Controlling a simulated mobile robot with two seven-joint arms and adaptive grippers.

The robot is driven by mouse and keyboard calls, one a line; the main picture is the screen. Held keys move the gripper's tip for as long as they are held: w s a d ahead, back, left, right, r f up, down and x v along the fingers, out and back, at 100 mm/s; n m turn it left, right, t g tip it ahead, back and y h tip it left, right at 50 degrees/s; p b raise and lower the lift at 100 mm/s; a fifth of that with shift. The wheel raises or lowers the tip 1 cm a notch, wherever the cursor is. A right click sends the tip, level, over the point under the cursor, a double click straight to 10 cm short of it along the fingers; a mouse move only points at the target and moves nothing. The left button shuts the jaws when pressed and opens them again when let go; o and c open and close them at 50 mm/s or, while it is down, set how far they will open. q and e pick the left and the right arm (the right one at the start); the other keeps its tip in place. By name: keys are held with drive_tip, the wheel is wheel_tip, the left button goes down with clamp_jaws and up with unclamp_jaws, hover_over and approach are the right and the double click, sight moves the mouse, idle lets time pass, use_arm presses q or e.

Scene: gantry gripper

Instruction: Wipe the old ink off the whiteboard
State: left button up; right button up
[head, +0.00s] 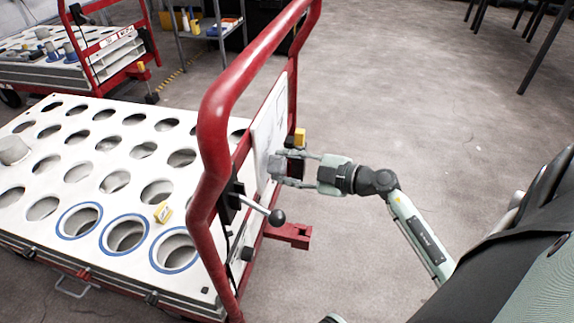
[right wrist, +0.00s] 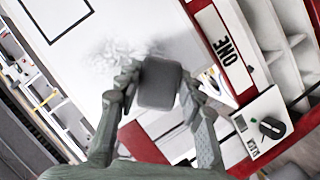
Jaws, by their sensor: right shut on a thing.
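The whiteboard (head: 268,125) is a white panel on the red cart frame, seen nearly edge-on in the head view. In the right wrist view the whiteboard (right wrist: 150,18) shows a black-outlined rectangle and a grey smudge of ink (right wrist: 112,52). My right gripper (head: 277,166) is shut on a grey block-shaped eraser (right wrist: 160,84), held between its fingertips at the lower part of the board. The eraser overlaps the lower edge of the smudge; whether it touches the board I cannot tell. My left gripper is not in view.
The cart's red tube handle (head: 212,120) rises in front of the board. A lever with a black knob (head: 276,216) juts out below it. A white deck with round holes (head: 105,172) lies left.

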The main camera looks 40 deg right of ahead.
sight(275, 139)
drive_tip(key=shift+w+a+p, duration=0.55)
drive_tip(key=shift+w+p, duration=0.1)
drive_tip(key=shift+p, duration=0.05)
drive_tip(key=shift+w+d+r+p, duration=0.15)
drive_tip(key=shift+w+d+p, duration=0.2)
drive_tip(key=shift+d, duration=0.15)
drive_tip(key=shift+w+d+p, duration=0.3)
drive_tip(key=shift+w+d, duration=0.25)
drive_tip(key=shift+d, duration=0.15)
drive_tip(key=shift+w+d+p, duration=0.4)
drive_tip(key=shift+w+d, duration=0.25)
drive_tip(key=shift+w+d+p, duration=0.45)
drive_tip(key=shift+w+d, duration=0.95)
drive_tip(key=shift+d, duration=0.2)
